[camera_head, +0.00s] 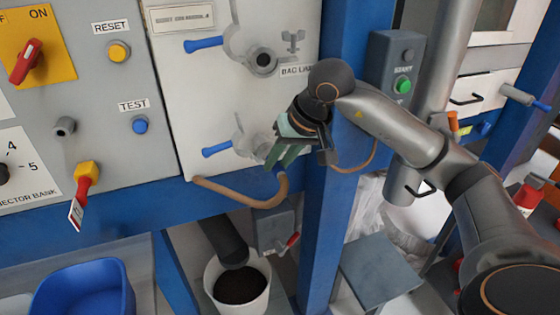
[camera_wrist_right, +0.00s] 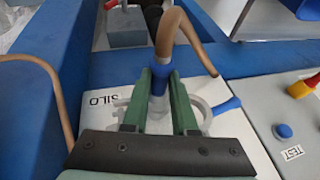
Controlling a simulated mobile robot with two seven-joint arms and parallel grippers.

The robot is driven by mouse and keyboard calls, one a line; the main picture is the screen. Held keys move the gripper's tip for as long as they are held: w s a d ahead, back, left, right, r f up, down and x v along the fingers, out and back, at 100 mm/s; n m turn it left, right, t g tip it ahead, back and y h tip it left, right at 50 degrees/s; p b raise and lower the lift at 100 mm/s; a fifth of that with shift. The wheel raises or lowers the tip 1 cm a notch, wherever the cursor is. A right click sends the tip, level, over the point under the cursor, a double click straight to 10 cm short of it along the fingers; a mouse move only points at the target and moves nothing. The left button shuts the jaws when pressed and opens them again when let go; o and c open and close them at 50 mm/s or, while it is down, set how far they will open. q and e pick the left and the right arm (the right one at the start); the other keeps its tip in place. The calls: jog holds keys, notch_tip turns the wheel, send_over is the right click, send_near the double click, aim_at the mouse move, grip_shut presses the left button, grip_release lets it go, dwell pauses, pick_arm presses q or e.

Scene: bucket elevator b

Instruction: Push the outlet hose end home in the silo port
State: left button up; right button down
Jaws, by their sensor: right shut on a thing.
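My right gripper (camera_head: 279,158) is at the lower part of the white panel, with its green fingers shut on the blue end of the outlet hose. In the right wrist view the blue hose end (camera_wrist_right: 158,82) sits between the two fingers. The brown outlet hose (camera_head: 255,202) loops down from it and off to the left. The silo port is mostly hidden behind the fingers and hose end, beside the SILO label (camera_wrist_right: 101,98). A grey clamp with a blue lever (camera_head: 217,149) is next to it. I cannot tell how deep the hose end sits. My left gripper is not in view.
An upper port (camera_head: 263,60) with its own blue lever (camera_head: 204,44) is above. A blue post (camera_head: 334,200) stands close right of the gripper. Below are a white bucket of dark material (camera_head: 240,287) and a blue bin (camera_head: 84,290). A control panel (camera_head: 100,120) is at left.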

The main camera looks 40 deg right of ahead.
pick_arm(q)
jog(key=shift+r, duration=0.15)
pick_arm(e)
jog(key=shift+w, duration=0.25)
jog(key=c, duration=0.6)
grip_release()
pick_arm(q)
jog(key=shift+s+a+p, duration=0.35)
jog(key=shift+p, duration=0.15)
pick_arm(e)
jog(key=v, duration=1.2)
jog(key=shift+s+r, duration=0.1)
jog(key=shift+r, duration=0.2)
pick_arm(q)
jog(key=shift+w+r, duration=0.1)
